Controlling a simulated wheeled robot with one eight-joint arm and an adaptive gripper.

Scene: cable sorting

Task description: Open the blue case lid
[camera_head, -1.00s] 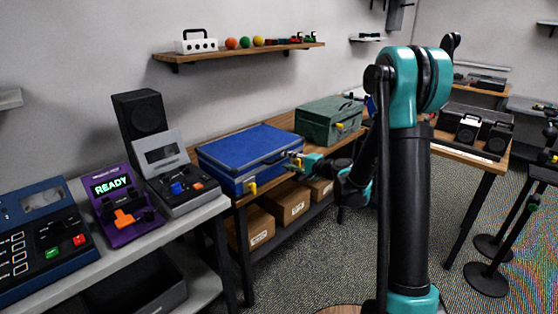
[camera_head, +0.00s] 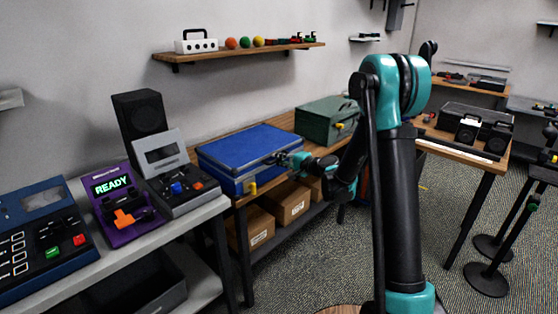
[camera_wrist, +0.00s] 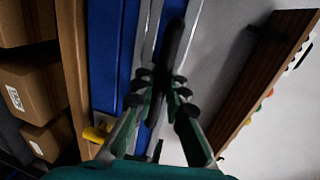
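The blue case (camera_head: 248,150) lies on the wooden bench with its lid down in the head view. Its blue side and silver edge also show in the wrist view (camera_wrist: 108,50). One yellow latch (camera_head: 252,187) shows at its front left, and a yellow latch is also in the wrist view (camera_wrist: 97,133). My gripper (camera_head: 284,158) is at the right part of the case's front. In the wrist view, its fingers (camera_wrist: 163,88) stand on both sides of a dark bar, perhaps the case handle. I cannot tell whether they press on it. The gripper hides the front right latch.
A green case (camera_head: 325,122) stands to the right on the same bench. Cardboard boxes (camera_head: 286,203) sit on the shelf below. A purple device reading READY (camera_head: 120,205) is on the grey table at left. A wall shelf (camera_head: 240,52) hangs above.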

